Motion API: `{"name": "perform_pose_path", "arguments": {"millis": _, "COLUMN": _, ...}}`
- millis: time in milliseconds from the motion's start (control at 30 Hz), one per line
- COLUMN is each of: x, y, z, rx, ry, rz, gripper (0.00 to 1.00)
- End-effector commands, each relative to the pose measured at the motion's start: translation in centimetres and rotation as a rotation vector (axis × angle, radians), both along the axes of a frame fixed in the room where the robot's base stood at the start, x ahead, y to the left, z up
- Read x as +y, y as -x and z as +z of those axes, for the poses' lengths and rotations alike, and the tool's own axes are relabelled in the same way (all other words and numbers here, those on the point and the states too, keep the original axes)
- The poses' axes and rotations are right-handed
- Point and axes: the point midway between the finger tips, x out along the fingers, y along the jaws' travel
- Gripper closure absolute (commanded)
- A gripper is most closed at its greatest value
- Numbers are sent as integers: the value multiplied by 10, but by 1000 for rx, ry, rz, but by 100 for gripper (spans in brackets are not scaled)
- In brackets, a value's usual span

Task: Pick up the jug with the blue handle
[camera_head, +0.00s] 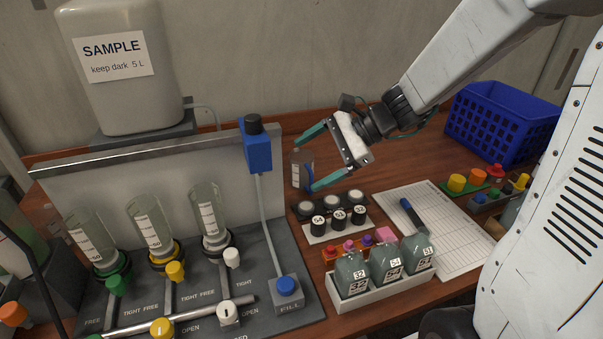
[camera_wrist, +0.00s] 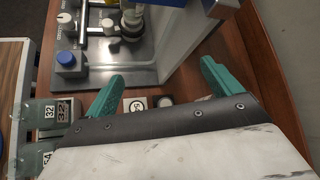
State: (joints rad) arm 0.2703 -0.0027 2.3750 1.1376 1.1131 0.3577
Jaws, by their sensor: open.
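The jug (camera_head: 297,169) is small and clear with dark level marks and a blue handle (camera_head: 309,174) on its right side. It stands upright on the wooden table, beside the right end of the white panel in the head view. My gripper (camera_head: 305,165) is open, with two teal fingers pointing left. In the head view its fingertips appear above and below the jug, overlapping its right edge; I cannot tell the depth between them. In the wrist view the open fingers (camera_wrist: 162,72) show with nothing held, and I cannot make out the jug there.
A grey filling rig (camera_head: 200,317) with glass cylinders and a blue FILL button stands left. A clipboard sheet (camera_head: 450,235) and blue basket (camera_head: 500,122) lie right.

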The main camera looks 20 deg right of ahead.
Motion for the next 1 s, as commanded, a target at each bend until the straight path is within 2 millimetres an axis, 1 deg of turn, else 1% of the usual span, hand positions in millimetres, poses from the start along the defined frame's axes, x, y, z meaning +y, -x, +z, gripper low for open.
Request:
{"name": "perform_pose_path", "arguments": {"millis": 33, "x": -11, "y": -23, "z": -14, "rx": 58, "ry": -73, "rz": -110, "gripper": 10}}
{"name": "perform_pose_path", "arguments": {"millis": 100, "x": -27, "y": -52, "z": -29, "rx": 122, "ry": -170, "rz": -261, "gripper": 10}}
{"name": "perform_pose_path", "arguments": {"millis": 200, "x": -50, "y": -84, "z": -50, "rx": 198, "ry": -285, "rz": -443, "gripper": 10}}
{"name": "perform_pose_path", "arguments": {"millis": 300, "x": -69, "y": -105, "z": -67, "rx": 250, "ry": -365, "rz": -575, "gripper": 10}}
{"name": "perform_pose_path", "arguments": {"millis": 400, "x": -82, "y": -116, "z": -79, "rx": 281, "ry": -412, "rz": -653, "gripper": 10}}
{"name": "perform_pose_path", "arguments": {"millis": 467, "x": -84, "y": -121, "z": -83, "rx": 290, "ry": -427, "rz": -676, "gripper": 10}}
{"name": "perform_pose_path", "arguments": {"millis": 533, "x": -82, "y": -126, "z": -87, "rx": 294, "ry": -435, "rz": -687, "gripper": 10}}
{"name": "perform_pose_path", "arguments": {"millis": 833, "x": -63, "y": -145, "z": -98, "rx": 294, "ry": -433, "rz": -686, "gripper": 10}}
{"name": "perform_pose_path", "arguments": {"millis": 1000, "x": -47, "y": -163, "z": -108, "rx": 293, "ry": -433, "rz": -684, "gripper": 10}}
